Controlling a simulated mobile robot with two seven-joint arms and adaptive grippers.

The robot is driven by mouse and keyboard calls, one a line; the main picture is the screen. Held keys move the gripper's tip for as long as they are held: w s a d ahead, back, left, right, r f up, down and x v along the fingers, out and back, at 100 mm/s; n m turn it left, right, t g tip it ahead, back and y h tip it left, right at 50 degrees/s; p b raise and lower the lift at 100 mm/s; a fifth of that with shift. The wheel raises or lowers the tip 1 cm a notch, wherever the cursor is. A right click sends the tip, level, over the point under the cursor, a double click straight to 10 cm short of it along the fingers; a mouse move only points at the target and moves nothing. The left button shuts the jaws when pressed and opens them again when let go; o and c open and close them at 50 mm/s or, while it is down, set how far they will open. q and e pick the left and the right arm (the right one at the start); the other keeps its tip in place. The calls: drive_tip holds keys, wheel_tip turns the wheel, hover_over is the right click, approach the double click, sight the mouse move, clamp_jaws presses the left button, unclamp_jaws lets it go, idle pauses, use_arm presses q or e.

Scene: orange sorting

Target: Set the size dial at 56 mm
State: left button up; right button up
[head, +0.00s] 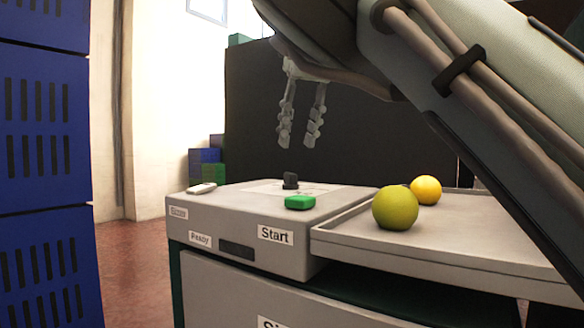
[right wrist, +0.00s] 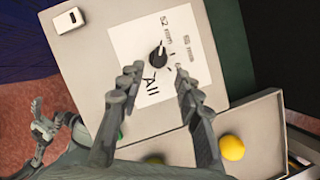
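The size dial is a small black knob (head: 290,181) on top of the grey control box (head: 240,262). In the right wrist view the knob (right wrist: 158,56) sits on a white plate (right wrist: 128,42) with "All" below it and two mm labels above and to its right; the upper one looks like 52 mm, the right one is hard to read. A light mark shows at the knob's upper end, towards the upper label. My right gripper (head: 298,138) is open and empty above the knob, apart from it. My left gripper (right wrist: 45,128) shows at the right wrist view's left edge; its opening is unclear.
A green button (head: 300,202) and a white piece (head: 202,188) sit on the box top. A tray (head: 450,232) to the right holds a yellow-green fruit (head: 396,208) and an orange-yellow one (head: 426,190). Blue crates (head: 42,145) stand at left.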

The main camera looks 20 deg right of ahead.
sight(291, 174)
drive_tip(key=b+x, duration=0.1)
drive_tip(key=x, duration=0.6)
drive_tip(key=shift+s+f, duration=0.1)
drive_tip(key=shift+f, duration=0.1)
use_arm(q)
drive_tip(key=shift+s+a+r+t+h, duration=0.2)
drive_tip(key=shift+s+a+r+t, duration=0.15)
drive_tip(key=shift+r+t, duration=0.2)
drive_tip(key=shift+s+a+r+t+h, duration=0.2)
drive_tip(key=shift+s+r+t, duration=0.25)
drive_tip(key=shift+r, duration=0.2)
use_arm(e)
clamp_jaws()
